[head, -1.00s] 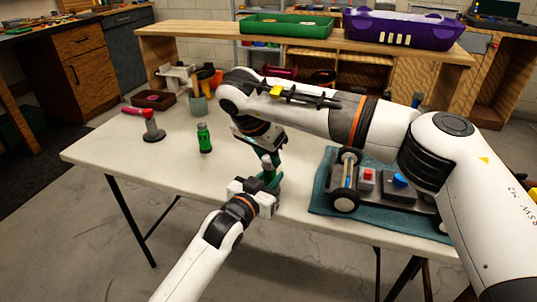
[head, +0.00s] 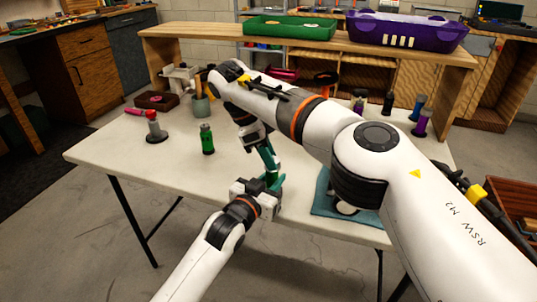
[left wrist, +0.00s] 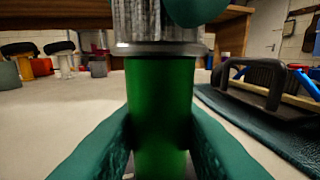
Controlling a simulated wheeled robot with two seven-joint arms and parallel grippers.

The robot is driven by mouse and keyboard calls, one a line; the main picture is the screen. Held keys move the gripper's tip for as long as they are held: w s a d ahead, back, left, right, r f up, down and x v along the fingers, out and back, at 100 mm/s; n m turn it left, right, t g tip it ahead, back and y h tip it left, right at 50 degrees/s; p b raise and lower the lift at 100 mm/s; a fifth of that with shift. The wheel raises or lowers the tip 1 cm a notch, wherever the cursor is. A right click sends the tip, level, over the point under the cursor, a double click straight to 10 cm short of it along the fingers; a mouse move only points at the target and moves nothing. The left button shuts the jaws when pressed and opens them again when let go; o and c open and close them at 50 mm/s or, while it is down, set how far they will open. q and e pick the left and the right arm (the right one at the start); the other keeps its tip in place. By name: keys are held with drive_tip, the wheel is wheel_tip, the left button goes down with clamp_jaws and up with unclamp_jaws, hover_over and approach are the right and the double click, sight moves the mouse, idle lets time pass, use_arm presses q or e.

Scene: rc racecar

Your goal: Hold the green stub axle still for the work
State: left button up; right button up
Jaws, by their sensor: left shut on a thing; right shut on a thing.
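The green stub axle (left wrist: 160,110) stands upright between my left gripper's teal fingers (left wrist: 160,150) in the left wrist view, with a knurled silver part on top (left wrist: 155,22). A teal fingertip of my right gripper overlaps this silver part at the top edge. In the head view my left gripper (head: 270,184) is low over the table's front, shut on the axle, which is mostly hidden there. My right gripper (head: 267,158) comes down from above, its fingers shut just over the left ones; its grip on the silver part is only partly visible.
Another green cylinder (head: 207,139) stands apart on the white table (head: 120,150). The teal mat (head: 325,196) is mostly behind my right arm; the car (left wrist: 265,85) shows beside the axle. Several dark and purple cylinders stand at back right.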

drive_tip(key=shift+m, duration=0.6)
drive_tip(key=o, duration=1)
